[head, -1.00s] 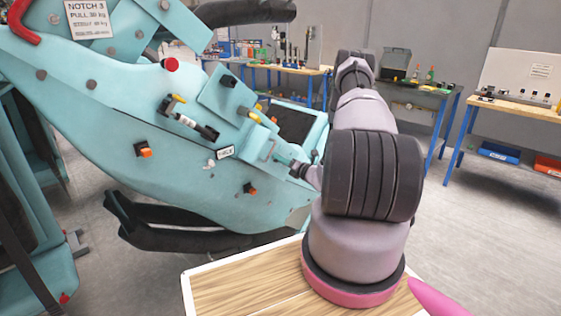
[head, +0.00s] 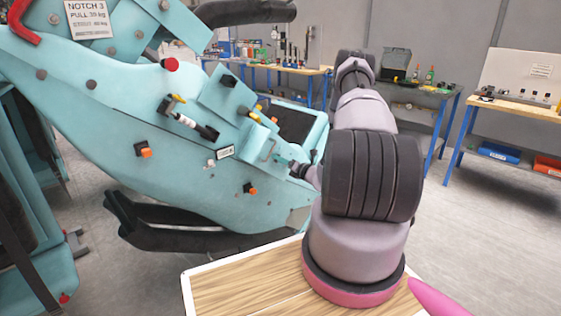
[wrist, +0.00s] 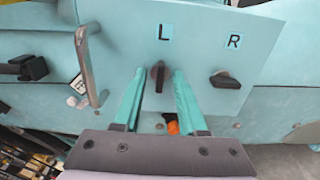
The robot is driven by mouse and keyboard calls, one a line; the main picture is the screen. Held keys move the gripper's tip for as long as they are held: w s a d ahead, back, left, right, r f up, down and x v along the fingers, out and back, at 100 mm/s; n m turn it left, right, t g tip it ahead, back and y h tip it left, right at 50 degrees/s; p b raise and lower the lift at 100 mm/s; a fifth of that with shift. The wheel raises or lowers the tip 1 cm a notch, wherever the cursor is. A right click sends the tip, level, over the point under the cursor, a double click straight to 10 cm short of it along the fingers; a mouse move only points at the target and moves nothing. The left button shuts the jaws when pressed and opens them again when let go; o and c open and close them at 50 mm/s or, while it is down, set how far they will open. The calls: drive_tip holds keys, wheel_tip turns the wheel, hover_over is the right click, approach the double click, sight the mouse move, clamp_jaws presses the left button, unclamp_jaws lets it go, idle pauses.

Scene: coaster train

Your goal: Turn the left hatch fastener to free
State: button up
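The left hatch fastener (wrist: 158,76) is a small dark knob under the letter L on a light teal panel. Its grip stands upright in the wrist view. The right fastener (wrist: 225,80), under the letter R, lies crosswise. My gripper (wrist: 158,72) has its two teal fingers apart, one on each side of the left fastener, with visible gaps. I cannot tell how close the tips are to the panel. In the head view my gripper (head: 284,161) is at the train car's side, and my arm hides the fasteners.
A metal bar handle (wrist: 87,65) stands out just left of my fingers. An orange part (wrist: 172,127) shows low between them. The teal car body (head: 110,110) carries several knobs and levers. Workbenches (head: 520,110) stand at the back, with open grey floor before them.

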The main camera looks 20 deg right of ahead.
drive_tip(key=shift+s+d, duration=0.1)
drive_tip(key=v, duration=1)
drive_tip(key=shift+s, duration=0.3)
